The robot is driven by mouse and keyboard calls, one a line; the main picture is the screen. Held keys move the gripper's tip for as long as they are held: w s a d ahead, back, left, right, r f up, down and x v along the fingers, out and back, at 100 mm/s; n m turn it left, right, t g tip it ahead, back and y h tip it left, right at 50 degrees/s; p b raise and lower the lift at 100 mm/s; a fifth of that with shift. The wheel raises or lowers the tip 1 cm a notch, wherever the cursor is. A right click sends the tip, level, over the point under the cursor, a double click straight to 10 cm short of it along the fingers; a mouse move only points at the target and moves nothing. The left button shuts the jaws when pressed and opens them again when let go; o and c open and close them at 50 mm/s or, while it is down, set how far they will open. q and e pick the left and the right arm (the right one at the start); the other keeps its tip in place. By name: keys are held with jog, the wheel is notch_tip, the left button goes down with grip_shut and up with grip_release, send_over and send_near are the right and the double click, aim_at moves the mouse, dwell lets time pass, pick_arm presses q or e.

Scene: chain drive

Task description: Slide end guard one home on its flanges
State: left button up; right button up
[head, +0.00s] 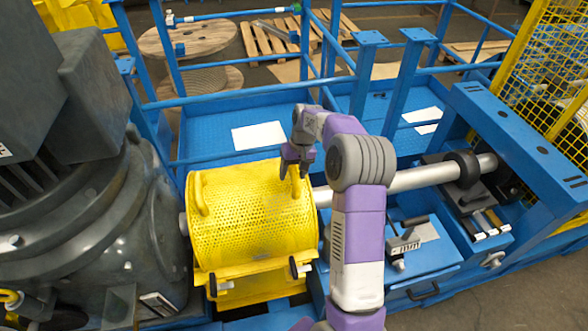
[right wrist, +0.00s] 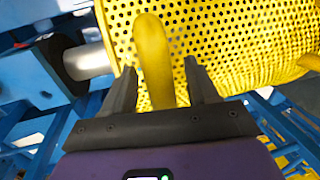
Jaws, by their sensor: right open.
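The yellow perforated end guard (head: 240,222) sits over the grey shaft, between the big dark motor and the bearing. It has loop handles on top; the left handle (head: 202,194) shows clear. My right gripper (head: 295,172) is at the guard's right handle, its fingers pointing down. In the right wrist view the two open fingers (right wrist: 163,88) stand on either side of the yellow handle (right wrist: 153,60), with gaps to it. The guard's feet rest at a yellow base with black latches (head: 294,268); whether they are fully seated I cannot tell. My left gripper is not in view.
The grey shaft (head: 405,180) runs right to a dark bearing (head: 462,168). The large motor (head: 80,210) stands close on the left. Blue railings (head: 250,97) cross behind the guard. A blue plate with a small clamp device (head: 405,243) lies at the right.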

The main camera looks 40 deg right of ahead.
jog(key=shift+c, duration=0.2)
grip_shut()
dwell(1.1)
